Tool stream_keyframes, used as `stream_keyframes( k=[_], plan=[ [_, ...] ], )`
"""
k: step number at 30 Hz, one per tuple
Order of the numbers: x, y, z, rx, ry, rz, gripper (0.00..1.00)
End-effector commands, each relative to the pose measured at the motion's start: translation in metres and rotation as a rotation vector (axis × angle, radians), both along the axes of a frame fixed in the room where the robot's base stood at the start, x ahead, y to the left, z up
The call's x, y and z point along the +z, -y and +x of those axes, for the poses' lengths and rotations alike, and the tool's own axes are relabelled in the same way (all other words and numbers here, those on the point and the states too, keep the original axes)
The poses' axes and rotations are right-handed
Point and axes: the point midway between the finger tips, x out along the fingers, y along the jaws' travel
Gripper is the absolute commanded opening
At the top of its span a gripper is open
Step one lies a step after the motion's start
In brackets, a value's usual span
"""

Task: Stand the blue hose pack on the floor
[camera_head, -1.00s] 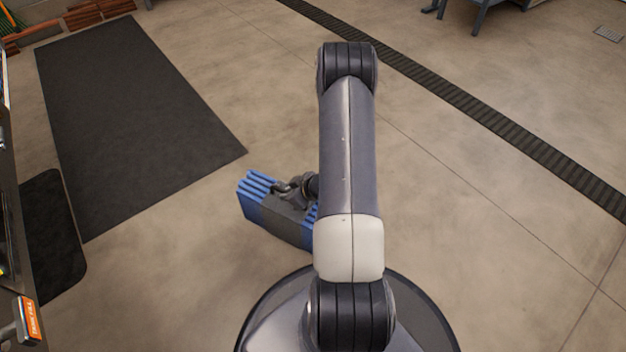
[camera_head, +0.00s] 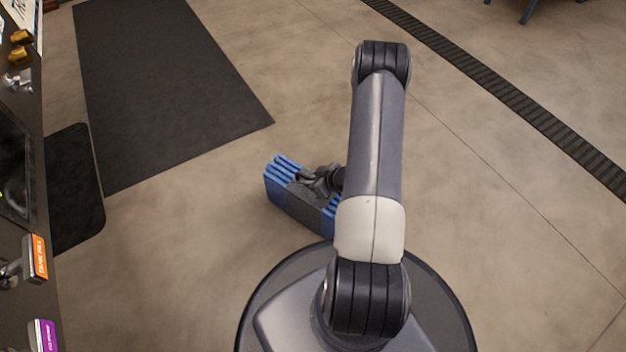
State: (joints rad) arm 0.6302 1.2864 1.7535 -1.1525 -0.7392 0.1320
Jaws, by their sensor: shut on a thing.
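The blue hose pack (camera_head: 279,195) is a ribbed blue block with a dark grey band around its middle. It is left of my arm in the head view, in front of my base. My gripper (camera_head: 308,180) is shut on it at the top of the grey band. My arm hides the pack's right end. From this view I cannot tell whether the pack touches the floor (camera_head: 190,270) or hangs above it.
A large dark mat (camera_head: 165,85) lies at the upper left, and a smaller black mat (camera_head: 75,185) lies beside the bench (camera_head: 25,215) on the left edge. A drain grate (camera_head: 510,105) crosses the upper right. Open floor lies to the right.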

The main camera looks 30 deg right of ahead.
Motion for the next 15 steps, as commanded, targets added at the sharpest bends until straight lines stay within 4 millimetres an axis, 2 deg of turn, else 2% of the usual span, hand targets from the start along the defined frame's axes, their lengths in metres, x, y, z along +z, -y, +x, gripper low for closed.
stream_keyframes(
  k=[5, 6, 13, 15],
  plan=[
    [-0.0012, 0.0004, 0.0013, 0.001, 0.005, 0.0, 0.0],
    [-0.0023, 0.0, 0.0, 0.0, 0.0, 0.0, 0.17],
    [-0.0021, -0.0001, -0.0001, 0.0, 0.0, 0.0, 0.36],
    [-0.002, -0.0001, 0.0, 0.0, 0.0, 0.0, 0.36]
  ],
)
